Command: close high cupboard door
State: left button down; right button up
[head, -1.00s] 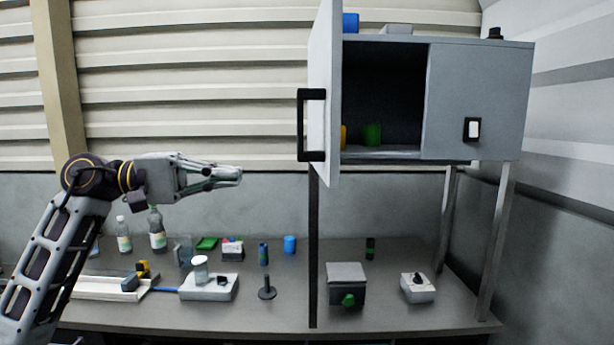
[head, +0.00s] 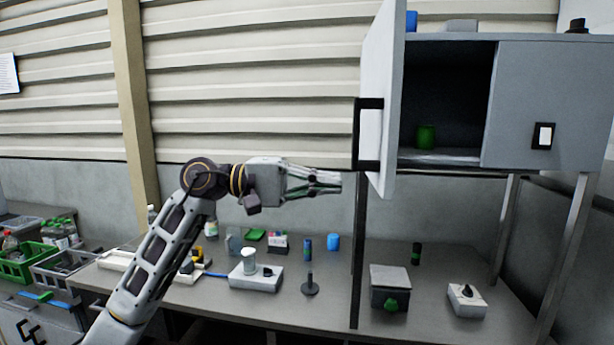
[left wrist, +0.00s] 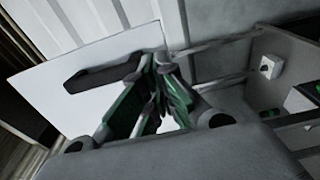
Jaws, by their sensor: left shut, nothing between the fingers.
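The high cupboard (head: 548,85) stands on posts at the right in the head view. Its left door (head: 385,70) is swung wide open toward me, with a black handle (head: 368,134) on its outer face. The inside of the left half is dark and holds a green cup (head: 426,136). The right half is closed. My left gripper (head: 338,183) is shut and empty, just left of the door's lower part, below the handle; I cannot tell if it touches. In the left wrist view the fingers (left wrist: 165,75) lie in front of the pale door (left wrist: 62,75) and near its handle (left wrist: 103,73). My right gripper is not in view.
A post (head: 358,250) rises below the door.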

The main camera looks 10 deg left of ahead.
aim_at(377, 184)
pick_arm(q)
jog(key=d+p, duration=0.1)
jog(key=d, duration=0.1)
jog(key=d+p, duration=0.1)
jog(key=d, duration=0.2)
jog(key=shift+w+r, duration=0.1)
jog(key=shift+w, duration=0.1)
jog(key=shift+d, duration=0.4)
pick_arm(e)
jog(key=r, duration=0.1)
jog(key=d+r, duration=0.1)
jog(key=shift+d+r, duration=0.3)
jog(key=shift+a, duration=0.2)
pick_arm(q)
jog(key=shift+d, duration=0.1)
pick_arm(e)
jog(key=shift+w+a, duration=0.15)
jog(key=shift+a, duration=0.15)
